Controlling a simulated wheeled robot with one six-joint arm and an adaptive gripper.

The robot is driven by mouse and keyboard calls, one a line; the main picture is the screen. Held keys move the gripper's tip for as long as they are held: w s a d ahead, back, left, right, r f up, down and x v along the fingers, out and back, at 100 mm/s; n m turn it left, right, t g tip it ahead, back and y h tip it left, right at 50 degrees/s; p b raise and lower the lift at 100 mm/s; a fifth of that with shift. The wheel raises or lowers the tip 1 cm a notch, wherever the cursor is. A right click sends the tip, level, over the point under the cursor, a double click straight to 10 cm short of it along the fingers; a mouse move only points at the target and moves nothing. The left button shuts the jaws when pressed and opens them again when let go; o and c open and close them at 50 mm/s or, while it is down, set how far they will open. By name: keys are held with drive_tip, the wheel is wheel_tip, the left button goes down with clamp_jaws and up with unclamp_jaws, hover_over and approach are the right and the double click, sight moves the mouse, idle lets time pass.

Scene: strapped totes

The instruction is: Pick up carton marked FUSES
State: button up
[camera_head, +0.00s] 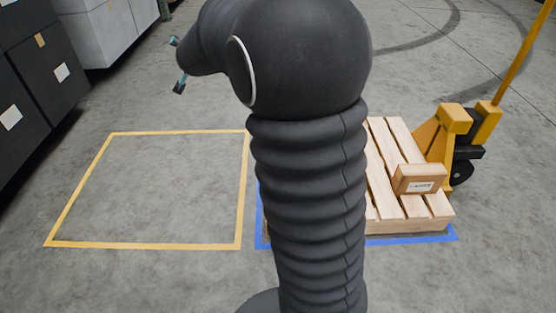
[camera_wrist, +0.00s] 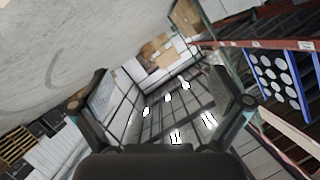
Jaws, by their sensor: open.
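A small brown carton (camera_head: 420,180) with a white label sits on the front right part of a wooden pallet (camera_head: 387,208) in the head view. The print on its label is too small to read for sure. My gripper (camera_head: 178,64) is at the upper left of the head view, raised and far from the carton. In the wrist view its two fingers (camera_wrist: 155,85) are spread wide with nothing between them. The carton is not recognisable in the wrist view. My arm hides the left part of the pallet.
A yellow pallet jack (camera_head: 440,130) stands at the pallet's right. Blue floor tape (camera_head: 410,238) borders the pallet. An empty yellow-taped square (camera_head: 145,190) lies left of it. Dark strapped totes (camera_head: 35,80) stand at the far left. The wrist view shows tilted shelving (camera_wrist: 270,45).

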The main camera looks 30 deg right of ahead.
drive_tip(key=w+d+f+m+g+h+b, duration=0.15)
drive_tip(key=d+f+m+g+h, duration=0.3)
drive_tip(key=d+f, duration=0.5)
drive_tip(key=w+d+f+m+g+h, duration=0.4)
drive_tip(key=d+f, duration=0.3)
drive_tip(key=f, duration=0.6)
drive_tip(key=s+f+m+g+y, duration=0.1)
drive_tip(key=s+f+m+g, duration=0.1)
drive_tip(key=s+f+g, duration=0.35)
drive_tip(key=s+d+f+m+g+b, duration=0.1)
drive_tip(key=s+f+m+g, duration=0.15)
drive_tip(key=f, duration=0.65)
drive_tip(key=s+f+m+g+y, duration=0.1)
drive_tip(key=s+f+g, duration=0.2)
drive_tip(key=s+f, duration=0.3)
drive_tip(key=shift+g, duration=0.25)
drive_tip(key=d+f, duration=0.1)
drive_tip(key=s+d+f, duration=0.1)
drive_tip(key=d+f, duration=0.1)
drive_tip(key=s+d+f, duration=0.1)
drive_tip(key=d+f, duration=0.1)
drive_tip(key=shift+s+d, duration=0.15)
drive_tip(key=shift+d, duration=0.05)
drive_tip(key=shift+b+x, duration=0.4)
drive_tip(key=shift+x, duration=2.95)
drive_tip(key=shift+f, duration=0.1)
drive_tip(key=c, duration=1.9)
